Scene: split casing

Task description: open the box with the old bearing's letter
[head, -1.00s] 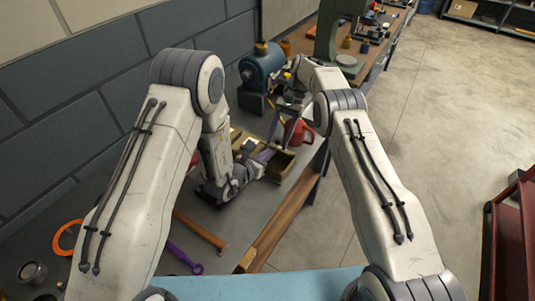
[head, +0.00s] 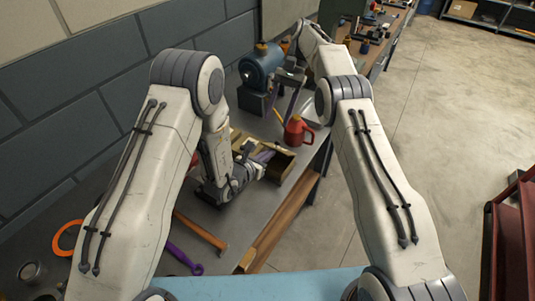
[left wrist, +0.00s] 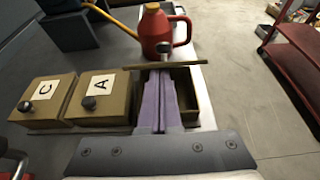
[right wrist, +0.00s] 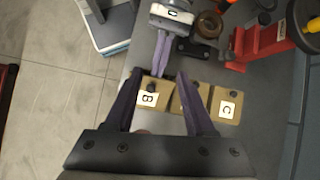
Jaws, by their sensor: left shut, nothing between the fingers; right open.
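Three small tan boxes stand in a row on the bench. In the left wrist view box C (left wrist: 42,100) and box A (left wrist: 97,98) have their knobbed lids on. The third box (left wrist: 186,110) is open, and its lid (left wrist: 190,64) is tilted up, seen edge-on; the right wrist view shows its letter B (right wrist: 148,99). My left gripper (left wrist: 160,76) is shut and empty, its purple fingers reaching over the open box to the lid. The open box also shows in the head view (head: 283,163). My right gripper (right wrist: 158,86) is open and empty above the boxes. I cannot identify the old bearing.
A red can (head: 297,131) with a yellow spout stands just beyond the boxes. A blue motor-like machine (head: 262,65) is farther back by the wall. A hammer (head: 202,232) and a purple wrench (head: 184,259) lie nearer. The bench's right edge is close to the boxes.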

